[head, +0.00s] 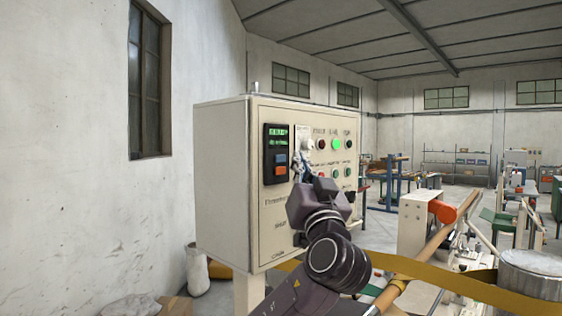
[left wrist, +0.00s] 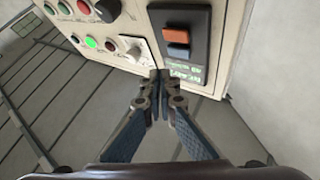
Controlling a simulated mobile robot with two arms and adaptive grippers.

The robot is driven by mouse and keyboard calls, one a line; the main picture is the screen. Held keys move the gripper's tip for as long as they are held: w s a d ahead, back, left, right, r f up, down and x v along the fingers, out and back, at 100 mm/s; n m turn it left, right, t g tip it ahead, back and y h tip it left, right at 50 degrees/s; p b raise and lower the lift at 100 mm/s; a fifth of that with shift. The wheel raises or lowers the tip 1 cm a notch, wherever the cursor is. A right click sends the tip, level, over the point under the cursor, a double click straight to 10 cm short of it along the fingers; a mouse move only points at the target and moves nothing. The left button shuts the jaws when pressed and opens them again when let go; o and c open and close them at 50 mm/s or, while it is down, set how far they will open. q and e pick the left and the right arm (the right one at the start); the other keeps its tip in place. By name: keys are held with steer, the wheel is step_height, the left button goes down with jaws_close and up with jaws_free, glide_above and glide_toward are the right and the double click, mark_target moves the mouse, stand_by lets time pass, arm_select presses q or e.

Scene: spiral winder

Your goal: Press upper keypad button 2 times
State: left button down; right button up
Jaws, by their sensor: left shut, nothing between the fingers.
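The keypad (head: 267,166) is a black unit on the cream control cabinet, with a green-lit display (head: 278,136) on top. Its upper button (head: 281,159) is blue and its lower button (head: 281,170) is orange-red. In the left wrist view, turned over, the orange button (left wrist: 177,36) lies above the blue one (left wrist: 178,52). My left gripper (head: 299,162) is shut and empty, just right of the keypad in the head view. In the wrist view its fingertips (left wrist: 158,76) point at the cabinet beside the display end. Contact cannot be told. My right gripper is out of view.
The cabinet (head: 222,180) also carries a selector knob (head: 306,144), a lit green button (head: 336,144) and several other buttons close to the gripper. A winding machine with an orange-brown strip (head: 430,277) stands at right. A wall is at left.

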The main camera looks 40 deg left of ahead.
arm_select(q)
steer(key=d, duration=0.3)
steer(key=shift+s, duration=0.1)
stand_by(1.9)
